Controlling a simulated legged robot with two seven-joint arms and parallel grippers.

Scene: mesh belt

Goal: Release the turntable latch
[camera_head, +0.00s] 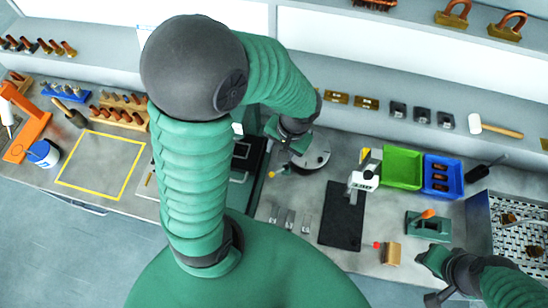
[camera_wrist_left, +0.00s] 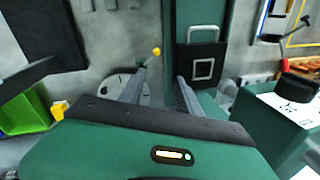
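The turntable (camera_head: 318,157) is a round grey disc on the bench, partly covered by my left gripper. Its latch appears as a small lever with a yellow knob (camera_head: 271,175). In the left wrist view the disc (camera_wrist_left: 146,99) lies partly behind the fingers, and the yellow knob (camera_wrist_left: 156,51) shows just beyond the fingertips. My left gripper (camera_head: 284,152) is above the disc's left side. Its fingers (camera_wrist_left: 161,72) are apart with nothing between them. My right gripper (camera_head: 428,280) is at the lower right, with its fingers apart and empty.
To the right are a black mat (camera_head: 343,225), a white device (camera_head: 364,178), a green bin (camera_head: 402,167) and a blue bin (camera_head: 443,176). A green fixture (camera_head: 428,226) and a wooden block (camera_head: 391,253) lie near my right gripper.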

